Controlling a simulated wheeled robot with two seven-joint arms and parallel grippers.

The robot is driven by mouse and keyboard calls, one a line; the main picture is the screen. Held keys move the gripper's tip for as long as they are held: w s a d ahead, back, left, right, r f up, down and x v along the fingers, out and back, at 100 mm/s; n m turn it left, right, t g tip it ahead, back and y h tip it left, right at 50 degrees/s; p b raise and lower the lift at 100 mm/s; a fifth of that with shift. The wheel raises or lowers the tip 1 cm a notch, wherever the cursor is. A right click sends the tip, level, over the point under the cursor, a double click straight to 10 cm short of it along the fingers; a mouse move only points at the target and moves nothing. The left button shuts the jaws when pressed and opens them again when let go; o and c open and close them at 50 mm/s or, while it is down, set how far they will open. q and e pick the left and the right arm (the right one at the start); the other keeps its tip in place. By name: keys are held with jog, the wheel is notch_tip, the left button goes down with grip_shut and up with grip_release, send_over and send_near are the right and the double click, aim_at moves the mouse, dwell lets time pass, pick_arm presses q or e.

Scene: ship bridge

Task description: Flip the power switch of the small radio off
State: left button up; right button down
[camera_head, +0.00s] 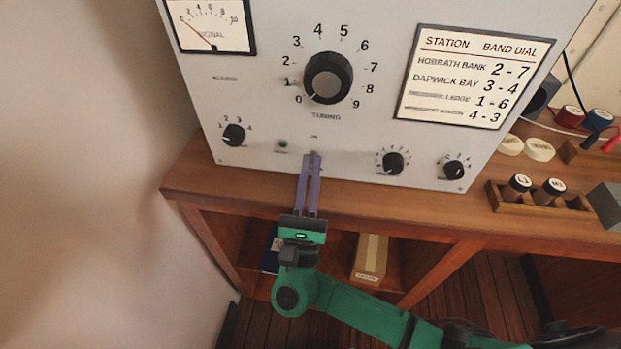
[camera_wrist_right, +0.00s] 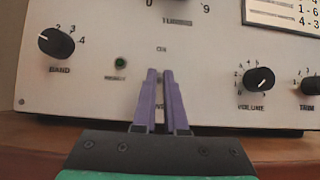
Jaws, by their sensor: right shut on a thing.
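The small radio (camera_head: 290,140) is a white-fronted set standing on the wooden desk, with a large tuning knob (camera_head: 327,77) and smaller knobs below. My right gripper (camera_head: 312,156) reaches up to the lower part of the panel. Its purple fingers are close together on the power switch, just under a faint label. The fingers hide most of the switch, so its position cannot be told. In the right wrist view the fingertips (camera_wrist_right: 160,72) meet the panel below the "ON" label (camera_wrist_right: 161,49). My left gripper is not in view.
A green indicator (camera_head: 283,144) and the band knob (camera_head: 234,135) sit left of the fingers; the volume knob (camera_head: 392,163) and trim knob (camera_head: 454,169) sit right. A wooden rack (camera_head: 540,205) holds labelled round pieces. A shelf with a box (camera_head: 370,257) lies below the desk.

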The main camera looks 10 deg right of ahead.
dwell(0.4)
jog(key=c, duration=1)
grip_release()
jog(key=shift+o, duration=0.2)
jog(key=b+v, duration=0.5)
jog(key=v, duration=0.9)
jog(key=shift+s+f, duration=0.2)
jog(key=shift+s, duration=0.05)
